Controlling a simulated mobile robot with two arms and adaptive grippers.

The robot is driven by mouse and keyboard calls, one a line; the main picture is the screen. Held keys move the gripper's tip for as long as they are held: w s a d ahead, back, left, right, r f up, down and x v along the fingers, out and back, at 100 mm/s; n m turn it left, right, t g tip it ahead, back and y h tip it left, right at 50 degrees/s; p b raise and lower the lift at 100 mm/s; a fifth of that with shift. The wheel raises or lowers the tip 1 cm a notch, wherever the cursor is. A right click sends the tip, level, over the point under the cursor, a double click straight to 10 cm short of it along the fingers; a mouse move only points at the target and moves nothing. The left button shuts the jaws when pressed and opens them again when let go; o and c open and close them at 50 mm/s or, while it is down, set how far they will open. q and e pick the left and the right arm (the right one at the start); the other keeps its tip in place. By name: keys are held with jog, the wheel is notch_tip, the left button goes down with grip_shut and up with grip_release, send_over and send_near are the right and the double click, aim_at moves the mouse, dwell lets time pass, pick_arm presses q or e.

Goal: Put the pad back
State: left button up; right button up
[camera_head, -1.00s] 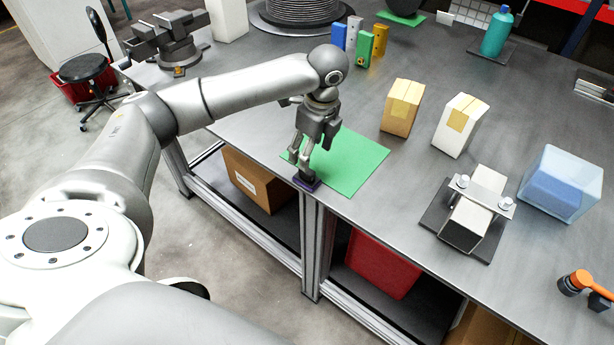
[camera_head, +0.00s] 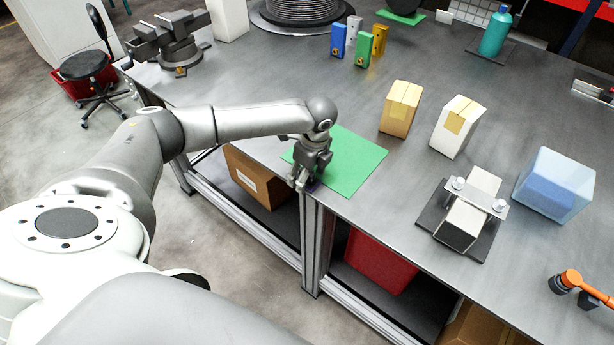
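A green mat (camera_head: 352,165) lies flat on the table at its front edge. A small dark purple pad (camera_head: 314,187) sits at the mat's near left corner, by the table edge; most of it is hidden behind my gripper. I cannot tell which of the two is the task's pad. My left gripper (camera_head: 299,184) points down at the table edge, right by the dark pad. Its fingers overlap in this view, so whether they are open or shut, or touch the pad, is unclear. My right gripper is out of view.
A tan box (camera_head: 401,108) and a white box (camera_head: 458,127) stand right of the mat. A metal fixture (camera_head: 463,226) and a translucent blue bin (camera_head: 555,186) are further right. A vise (camera_head: 178,45) stands at the back left.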

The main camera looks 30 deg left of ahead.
pick_arm(q)
jog(key=c, duration=1.2)
